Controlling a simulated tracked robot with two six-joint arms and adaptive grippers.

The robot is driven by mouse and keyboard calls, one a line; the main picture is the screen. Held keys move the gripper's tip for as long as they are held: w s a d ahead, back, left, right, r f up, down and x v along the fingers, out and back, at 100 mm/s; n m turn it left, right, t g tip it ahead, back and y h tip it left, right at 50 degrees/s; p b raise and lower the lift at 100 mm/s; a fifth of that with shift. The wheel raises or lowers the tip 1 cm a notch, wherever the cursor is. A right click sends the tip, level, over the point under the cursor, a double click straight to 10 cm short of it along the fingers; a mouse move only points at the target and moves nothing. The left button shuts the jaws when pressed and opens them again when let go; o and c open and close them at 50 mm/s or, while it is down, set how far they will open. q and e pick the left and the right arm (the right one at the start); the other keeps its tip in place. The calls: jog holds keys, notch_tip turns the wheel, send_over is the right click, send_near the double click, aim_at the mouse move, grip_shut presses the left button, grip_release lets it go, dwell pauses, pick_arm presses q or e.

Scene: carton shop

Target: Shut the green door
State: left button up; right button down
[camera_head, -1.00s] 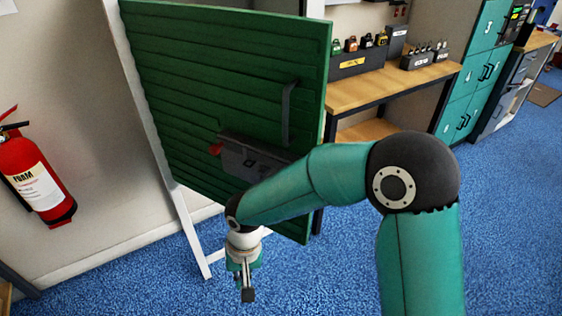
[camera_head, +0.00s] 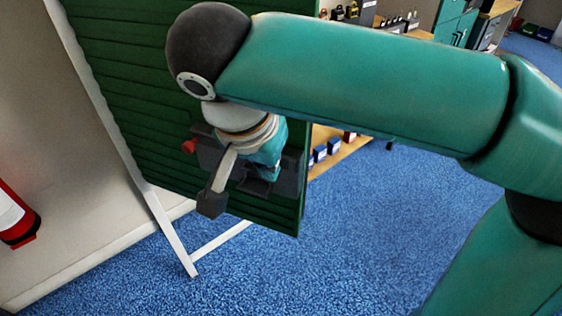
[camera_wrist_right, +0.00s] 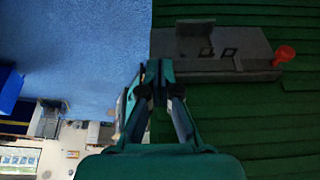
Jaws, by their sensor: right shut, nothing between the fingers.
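The green door (camera_head: 110,100) stands swung open beside its white frame (camera_head: 165,222). It carries a dark grey lock box (camera_head: 205,152) with a red knob (camera_head: 189,146). My right gripper (camera_head: 212,203) is shut and empty in front of the box in the head view, hiding part of it. In the right wrist view the shut fingertips (camera_wrist_right: 152,70) line up with the edge of the green door (camera_wrist_right: 290,125), beside the lock box (camera_wrist_right: 205,68) and its red knob (camera_wrist_right: 284,55). I cannot tell whether they touch the door. My left gripper is out of view.
A red extinguisher (camera_head: 14,220) is at the wall on the left. A wooden bench (camera_head: 395,25) with a lower shelf (camera_head: 340,152) holding small boxes stands behind the door. Teal lockers (camera_head: 455,22) are further back. The blue carpet (camera_head: 350,240) is clear at front right.

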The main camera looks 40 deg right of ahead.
aim_at(283, 162)
jog(key=shift+w+d+f+p, duration=0.15)
jog(key=shift+w+d+f, duration=0.4)
jog(key=shift+d+f, duration=0.25)
jog(key=shift+w+d+f+p, duration=0.15)
jog(key=shift+w+d+f, duration=0.35)
jog(key=shift+d+f, duration=0.3)
jog(key=shift+w+d+f+p, duration=0.15)
jog(key=shift+w+d+f, duration=0.4)
jog(key=shift+d+f, duration=0.2)
jog(key=shift+d, duration=0.1)
